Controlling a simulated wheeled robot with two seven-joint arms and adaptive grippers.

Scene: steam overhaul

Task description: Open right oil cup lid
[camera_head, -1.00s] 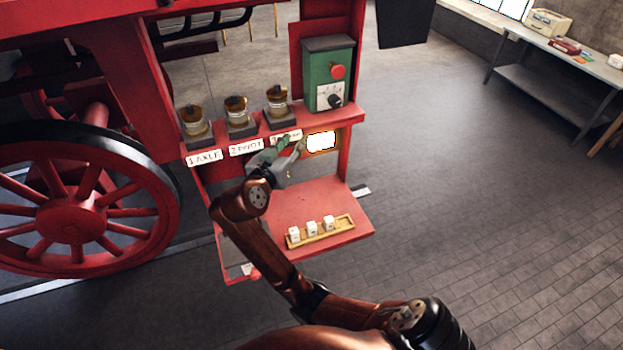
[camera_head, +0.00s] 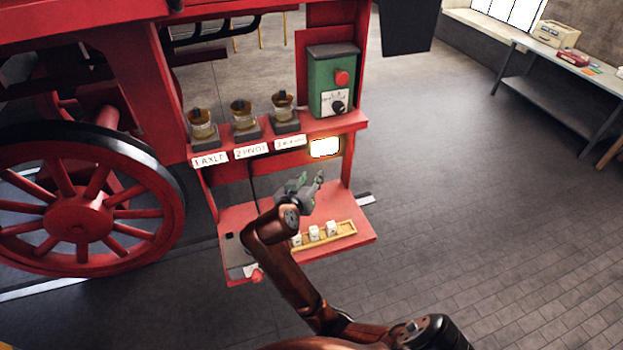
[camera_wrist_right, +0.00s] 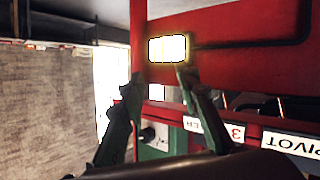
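Three small oil cups with brownish tops stand in a row on the red shelf in the head view. The right oil cup (camera_head: 284,112) is above the third label, next to the green box; whether its lid is open is too small to tell. The middle cup (camera_head: 243,119) and left cup (camera_head: 202,127) stand beside it. My right gripper (camera_head: 312,180) is below and in front of the shelf, apart from the cups. In the right wrist view its two fingers (camera_wrist_right: 160,80) are spread with nothing between them. My left gripper is not in view.
A green box (camera_head: 333,82) with a red button and dial stands right of the cups. A lit panel (camera_head: 325,147) is below it. A lower red ledge (camera_head: 345,205) holds a yellow tray (camera_head: 350,232) with white blocks. A red wheel (camera_head: 75,220) is at left.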

